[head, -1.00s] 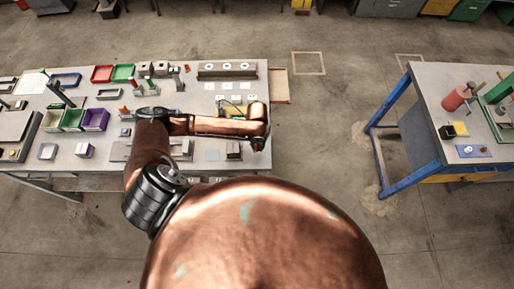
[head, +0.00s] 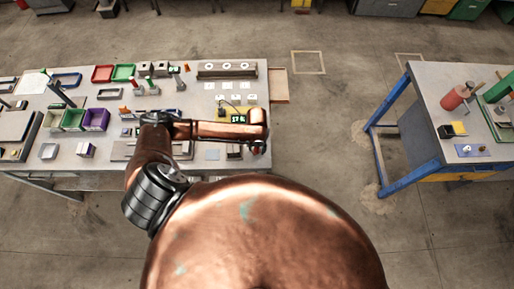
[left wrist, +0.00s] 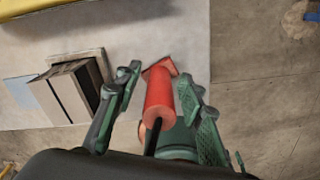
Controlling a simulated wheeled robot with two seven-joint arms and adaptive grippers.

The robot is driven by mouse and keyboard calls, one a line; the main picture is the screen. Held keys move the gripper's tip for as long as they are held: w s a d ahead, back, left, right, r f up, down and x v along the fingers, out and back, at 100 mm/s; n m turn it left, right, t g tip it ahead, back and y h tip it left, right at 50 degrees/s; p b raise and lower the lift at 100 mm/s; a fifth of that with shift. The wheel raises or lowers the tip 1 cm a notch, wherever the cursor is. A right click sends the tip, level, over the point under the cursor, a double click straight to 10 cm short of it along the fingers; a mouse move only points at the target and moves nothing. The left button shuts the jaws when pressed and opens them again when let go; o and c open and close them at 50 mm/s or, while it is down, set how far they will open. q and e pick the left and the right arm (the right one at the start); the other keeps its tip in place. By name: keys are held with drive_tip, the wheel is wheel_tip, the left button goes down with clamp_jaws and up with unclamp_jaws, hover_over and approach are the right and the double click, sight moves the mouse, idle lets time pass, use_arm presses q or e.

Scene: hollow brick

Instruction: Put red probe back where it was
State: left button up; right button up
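The red probe (left wrist: 159,98) is in the left wrist view, its black lower part toward the camera. It stands between the green fingers of my left gripper (left wrist: 158,80), with a gap visible on each side. The gripper is open around it. Behind the probe's far end is a red angular piece (left wrist: 161,66) near the table edge; whether the probe touches it I cannot tell. In the head view my left gripper (head: 258,150) is at the table's right front corner, mostly hidden by my arm. A yellow meter (head: 249,113) with a lit green display lies behind it. My right gripper is not in view.
The workbench (head: 200,155) also holds coloured bins (head: 95,119) at left and a long holed block (head: 227,71) at the back. A second blue-legged table (head: 428,95) stands at right, with open floor between.

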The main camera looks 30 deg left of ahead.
use_arm(q)
drive_tip(key=shift+r, duration=0.15)
wheel_tip(320, 180, up, 11)
drive_tip(key=shift+r+b, duration=0.1)
drive_tip(key=shift+b, duration=0.75)
drive_tip(key=shift+r, duration=0.4)
